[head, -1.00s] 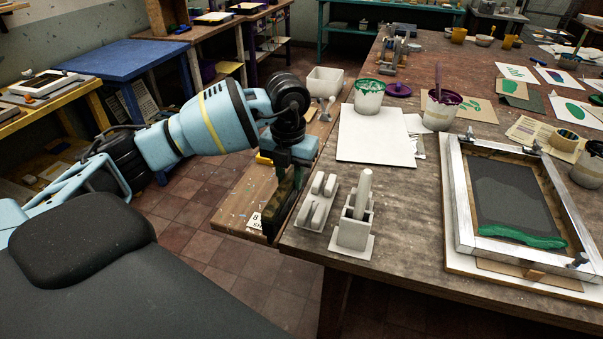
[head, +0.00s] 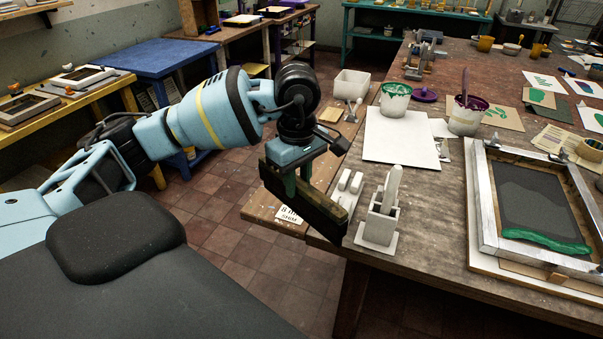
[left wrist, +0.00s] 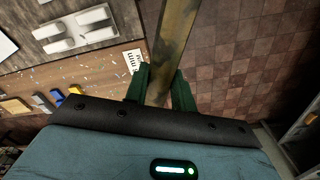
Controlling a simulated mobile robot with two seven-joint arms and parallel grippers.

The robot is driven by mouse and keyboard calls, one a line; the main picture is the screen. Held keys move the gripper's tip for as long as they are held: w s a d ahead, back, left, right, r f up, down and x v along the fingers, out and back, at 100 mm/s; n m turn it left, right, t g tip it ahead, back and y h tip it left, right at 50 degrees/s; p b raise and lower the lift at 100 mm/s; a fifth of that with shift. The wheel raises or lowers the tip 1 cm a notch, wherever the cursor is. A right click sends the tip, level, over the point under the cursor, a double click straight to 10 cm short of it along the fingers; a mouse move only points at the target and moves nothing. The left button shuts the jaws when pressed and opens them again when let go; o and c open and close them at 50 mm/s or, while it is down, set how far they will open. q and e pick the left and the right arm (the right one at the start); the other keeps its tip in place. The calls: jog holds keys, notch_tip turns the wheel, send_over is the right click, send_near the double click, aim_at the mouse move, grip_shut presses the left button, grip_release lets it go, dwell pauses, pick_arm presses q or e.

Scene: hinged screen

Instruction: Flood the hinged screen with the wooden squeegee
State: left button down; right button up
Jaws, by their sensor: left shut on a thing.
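My left gripper (head: 297,182) is shut on the wooden squeegee (head: 318,214), a long dark bar held in the air by the table's left edge. In the left wrist view green fingers (left wrist: 160,88) grip its worn yellowish wood (left wrist: 174,45). The hinged screen (head: 487,215), a silvery frame with dark mesh, lies at the right of the table. A band of green ink (head: 545,243) lies along its near edge, and a lighter grey area shows in the mesh. The squeegee is well left of the screen. My right gripper is not in view.
A grey holder with an upright handle (head: 382,215) and a low white rack (head: 349,184) stand near the squeegee. A white board (head: 400,140), a green ink tub (head: 395,98) and a purple ink tub (head: 466,117) lie beyond.

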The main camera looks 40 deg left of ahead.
aim_at(330, 205)
pick_arm(q)
jog(key=m, duration=0.2)
jog(key=shift+s+d+r+m, duration=0.2)
jog(key=shift+s+d+m, duration=0.1)
jog(key=shift+d, duration=0.1)
jog(key=d+m, duration=0.1)
jog(key=m, duration=0.1)
jog(key=s+m, duration=0.1)
jog(key=m, duration=0.1)
jog(key=d+m, duration=0.1)
jog(key=m, duration=0.1)
jog(key=shift+s+d+r+m, duration=0.2)
jog(key=shift+d+r+m, duration=0.1)
jog(key=shift+d+r, duration=0.1)
jog(key=d+m, duration=0.2)
jog(key=s+d+m, duration=0.1)
jog(key=d+m, duration=0.2)
jog(key=m, duration=0.1)
jog(key=shift+s+d+r+m, duration=0.15)
jog(key=shift+d+r+m, duration=0.15)
jog(key=shift+d, duration=0.1)
